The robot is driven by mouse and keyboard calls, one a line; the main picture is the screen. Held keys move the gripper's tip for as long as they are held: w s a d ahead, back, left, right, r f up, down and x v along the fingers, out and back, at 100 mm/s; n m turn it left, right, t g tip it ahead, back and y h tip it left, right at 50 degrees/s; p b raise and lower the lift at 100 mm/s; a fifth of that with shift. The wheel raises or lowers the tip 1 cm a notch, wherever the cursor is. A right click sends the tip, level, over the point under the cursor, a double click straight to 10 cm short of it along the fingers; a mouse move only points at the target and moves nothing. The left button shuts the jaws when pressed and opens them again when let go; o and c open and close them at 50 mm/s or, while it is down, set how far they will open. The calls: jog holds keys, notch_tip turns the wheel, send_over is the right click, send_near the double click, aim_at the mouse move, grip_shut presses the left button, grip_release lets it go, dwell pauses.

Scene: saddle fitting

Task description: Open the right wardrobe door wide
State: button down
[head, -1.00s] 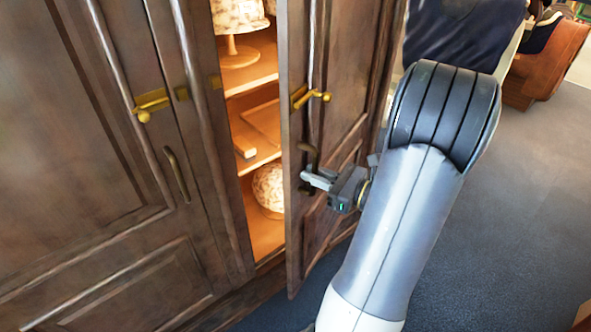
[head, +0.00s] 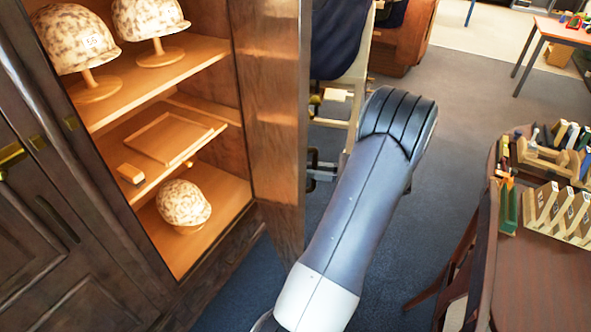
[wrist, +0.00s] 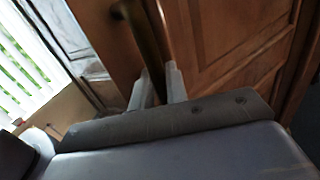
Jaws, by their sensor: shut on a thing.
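The right wardrobe door (head: 272,110) stands well open in the head view, swung out from the lit cabinet and seen nearly edge-on. My gripper (wrist: 160,84) is shut on the door's dark bar handle (wrist: 142,35), which runs down between the two pale fingers in the wrist view. The door's panelled face (wrist: 235,40) fills the right of that view. In the head view the gripper (head: 313,168) shows only partly beside the door's edge, and the grip itself is hidden. The left wardrobe door (head: 50,225) is closed.
The wardrobe shelves (head: 150,75) hold spotted helmets (head: 150,18), a tray (head: 170,138) and a small block (head: 131,173). A chair (head: 345,95) stands just beyond the door. A round table (head: 545,262) with wooden racks stands at right. Carpet between is clear.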

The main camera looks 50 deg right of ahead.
jog(key=s+d+n+g+y+p, duration=0.1)
jog(key=s+d+y+p, duration=0.1)
jog(key=d+p, duration=0.3)
jog(key=shift+s+d+r, duration=0.15)
jog(key=shift+s+d, duration=0.45)
jog(key=shift+d, duration=1)
jog(key=shift+n, duration=0.3)
jog(key=c, duration=1.6)
grip_release()
jog(key=shift+w, duration=0.15)
jog(key=shift+o, duration=0.6)
jog(key=shift+a, duration=0.1)
